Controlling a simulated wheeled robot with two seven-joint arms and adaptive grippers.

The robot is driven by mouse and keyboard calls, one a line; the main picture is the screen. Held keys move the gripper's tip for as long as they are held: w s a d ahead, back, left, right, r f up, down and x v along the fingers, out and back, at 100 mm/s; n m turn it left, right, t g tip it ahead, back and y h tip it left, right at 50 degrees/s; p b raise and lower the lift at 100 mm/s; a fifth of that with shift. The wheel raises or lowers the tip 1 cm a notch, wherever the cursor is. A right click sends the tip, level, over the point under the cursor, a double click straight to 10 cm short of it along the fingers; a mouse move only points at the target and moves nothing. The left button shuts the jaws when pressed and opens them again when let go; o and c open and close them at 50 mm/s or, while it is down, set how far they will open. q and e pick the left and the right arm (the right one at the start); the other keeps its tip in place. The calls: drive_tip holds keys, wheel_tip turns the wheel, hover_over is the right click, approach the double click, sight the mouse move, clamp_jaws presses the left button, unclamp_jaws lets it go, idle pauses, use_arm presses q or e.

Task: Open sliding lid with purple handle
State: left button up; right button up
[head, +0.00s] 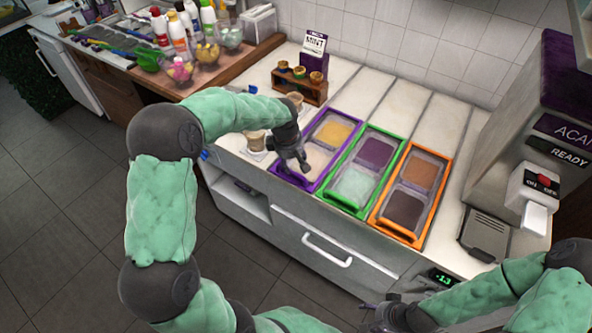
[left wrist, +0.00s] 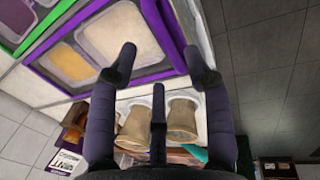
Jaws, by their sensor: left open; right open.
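The purple-framed container (head: 326,152) is the leftmost of three sunk in the counter, with a yellow topping at the back and a pale one in front. Its purple handle (head: 287,178) is at the front edge; in the left wrist view the handle (left wrist: 164,34) is a thick bar at top centre. My left gripper (head: 295,165) is above the front part of the purple frame. In the left wrist view the gripper (left wrist: 155,65) is open and empty, with its fingers short of the handle. My right gripper (head: 378,316) is open, low in front of the counter.
Green-framed (head: 362,172) and orange-framed (head: 413,195) containers sit to the right. Paper cups (head: 256,141) stand left of my left gripper. A wooden rack (head: 299,86) and a MINT sign (head: 314,43) are behind. A machine (head: 560,120) stands at the right.

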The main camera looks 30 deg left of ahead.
sight(295, 170)
use_arm(q)
drive_tip(key=f, duration=0.3)
drive_tip(key=w+f+b, duration=0.1)
drive_tip(key=f, duration=0.2)
drive_tip(key=shift+w, duration=0.1)
clamp_jaws()
